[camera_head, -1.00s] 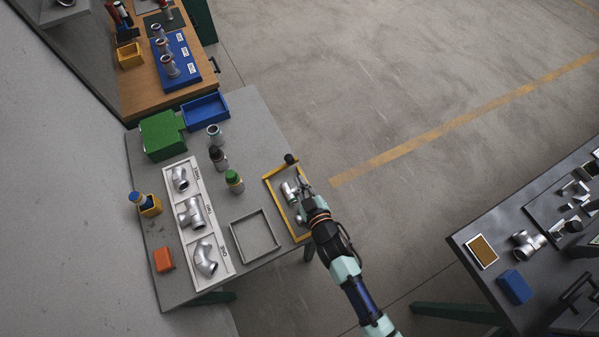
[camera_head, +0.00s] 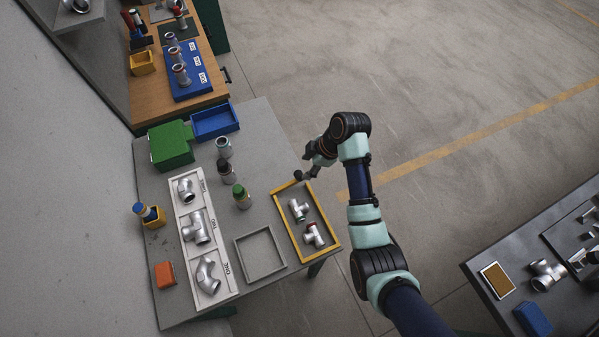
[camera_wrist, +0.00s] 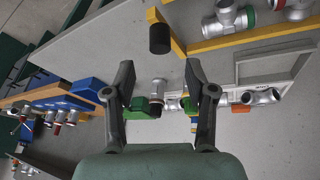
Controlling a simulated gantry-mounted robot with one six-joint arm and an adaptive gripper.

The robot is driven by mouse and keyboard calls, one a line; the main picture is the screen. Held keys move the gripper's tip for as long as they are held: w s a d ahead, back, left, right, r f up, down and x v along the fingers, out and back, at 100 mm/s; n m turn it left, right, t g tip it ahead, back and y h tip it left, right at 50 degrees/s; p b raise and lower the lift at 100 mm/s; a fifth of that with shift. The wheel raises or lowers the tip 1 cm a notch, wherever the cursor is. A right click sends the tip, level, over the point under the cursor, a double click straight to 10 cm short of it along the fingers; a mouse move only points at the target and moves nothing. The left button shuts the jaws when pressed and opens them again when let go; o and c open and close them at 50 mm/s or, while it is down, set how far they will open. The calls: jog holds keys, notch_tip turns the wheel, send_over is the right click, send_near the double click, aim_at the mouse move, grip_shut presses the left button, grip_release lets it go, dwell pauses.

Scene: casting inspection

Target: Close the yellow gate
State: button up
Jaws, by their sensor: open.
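A yellow frame (camera_head: 286,230) lies at the right edge of the grey table, with two silver pipe fittings (camera_head: 299,209) inside. At its far short side a yellow bar carries a dark upright knob (camera_head: 298,174). In the wrist view the black knob (camera_wrist: 159,38) stands on the short yellow bar (camera_wrist: 176,42), near its corner with the long yellow side (camera_wrist: 250,38). I cannot tell whether the bar fully meets the frame at both ends. My gripper (camera_wrist: 156,82) is open and empty, its fingers on either side of the view with the knob beyond them.
A white tray (camera_head: 212,252) with several pipe fittings, an empty grey frame (camera_head: 246,242), bottles (camera_head: 242,196), a green box (camera_head: 171,158) and a blue bin (camera_head: 235,128) stand on the table. A darker bench (camera_head: 490,262) is at right. Open floor lies between.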

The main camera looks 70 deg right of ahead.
aim_at(299, 174)
jog(key=b+x, duration=0.2)
jog(key=x, duration=0.5)
jog(key=shift+w+f, duration=0.2)
jog(key=shift+f, duration=0.15)
grip_shut()
